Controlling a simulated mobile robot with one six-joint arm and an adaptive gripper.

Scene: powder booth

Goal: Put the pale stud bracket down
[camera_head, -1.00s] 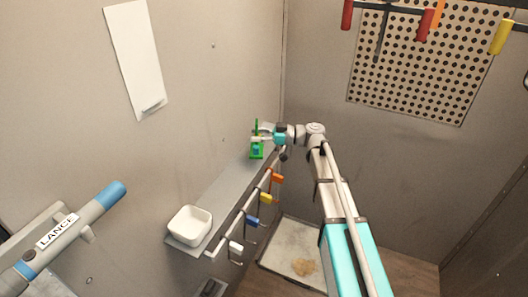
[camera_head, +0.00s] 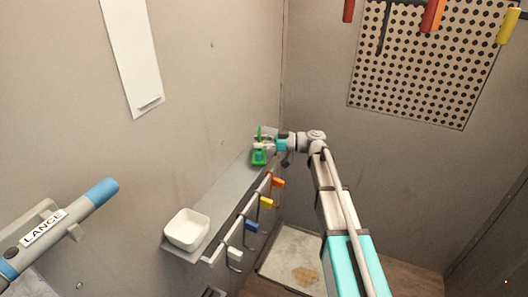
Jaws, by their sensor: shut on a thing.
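My gripper (camera_head: 267,144) is at the far end of the grey wall shelf (camera_head: 228,185), reaching in from the right. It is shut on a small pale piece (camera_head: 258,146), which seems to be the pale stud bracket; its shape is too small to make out. The piece is at a green stand (camera_head: 258,160) with a blue part on the shelf. I cannot tell whether the piece touches the stand, and the gripper hides part of both.
A white square bowl (camera_head: 187,229) stands at the shelf's near end. Hooks with orange (camera_head: 278,183), yellow (camera_head: 267,202), blue (camera_head: 252,226) and white (camera_head: 235,253) tags hang along its front edge. The shelf between bowl and stand is bare. A lance (camera_head: 60,230) is mounted at the left.

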